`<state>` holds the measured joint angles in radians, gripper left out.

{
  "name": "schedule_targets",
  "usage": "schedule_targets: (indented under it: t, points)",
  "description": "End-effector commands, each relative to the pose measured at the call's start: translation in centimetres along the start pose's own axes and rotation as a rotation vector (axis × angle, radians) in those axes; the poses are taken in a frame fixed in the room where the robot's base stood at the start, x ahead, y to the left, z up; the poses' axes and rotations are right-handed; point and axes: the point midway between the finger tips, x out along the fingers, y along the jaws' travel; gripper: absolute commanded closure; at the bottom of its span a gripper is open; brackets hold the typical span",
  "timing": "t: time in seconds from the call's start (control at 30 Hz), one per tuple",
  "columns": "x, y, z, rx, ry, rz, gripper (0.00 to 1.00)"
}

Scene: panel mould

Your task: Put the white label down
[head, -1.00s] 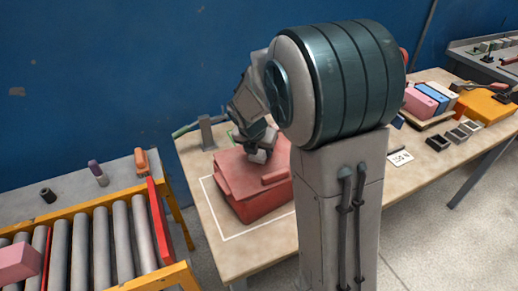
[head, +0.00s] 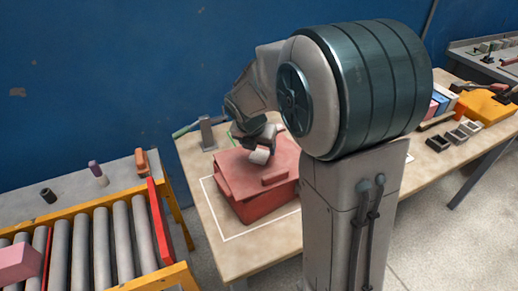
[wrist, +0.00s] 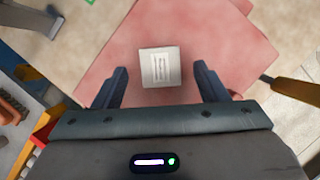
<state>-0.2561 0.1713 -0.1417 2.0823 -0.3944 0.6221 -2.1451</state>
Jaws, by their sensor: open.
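The white label (wrist: 160,67) is a small pale square with printed dark lines. In the wrist view it shows over the top of the red box-shaped mould (wrist: 235,40), between the fingers of my gripper (wrist: 160,68). The fingers are spread wide, with a clear gap on each side of the label. In the head view my gripper (head: 261,150) is low over the red mould (head: 245,195), and a small white patch shows at its tip. I cannot tell there whether that patch is the label or part of my gripper.
The mould stands inside a white outline on the wooden table (head: 225,255). A green-handled clamp (head: 205,133) stands behind it. A roller conveyor (head: 95,250) is at left. Small dark trays (head: 455,137) and an orange bin (head: 485,105) are at right. An orange-handled tool (wrist: 290,90) shows beside the mould.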

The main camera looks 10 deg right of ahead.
Motion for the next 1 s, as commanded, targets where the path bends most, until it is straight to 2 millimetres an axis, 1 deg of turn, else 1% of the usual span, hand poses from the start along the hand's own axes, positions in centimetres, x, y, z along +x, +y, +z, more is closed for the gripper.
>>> schedule_targets:
  t: [0.03, 0.1, 0.3, 0.43, 0.57, 0.63, 0.77, 1.0]
  points:
    - [-1.4, 0.1, 0.1, 0.001, -0.004, 0.005, 0.34]
    - [-3.0, 0.1, 0.1, 0.001, -0.004, 0.005, 0.34]
    - [-6.9, 0.0, 0.1, 0.001, -0.004, 0.004, 0.34]
    - [-8.5, 0.0, 0.0, 0.000, -0.001, 0.002, 0.34]
    - [-9.3, -0.1, -0.1, 0.018, 0.001, 0.001, 0.34]
    - [-9.5, -0.5, -0.4, 0.070, 0.007, 0.002, 0.34]
    - [-10.1, -2.0, -1.4, 0.289, 0.027, 0.009, 0.34]
    - [-11.2, -5.5, -4.4, 0.875, 0.086, 0.005, 0.34]
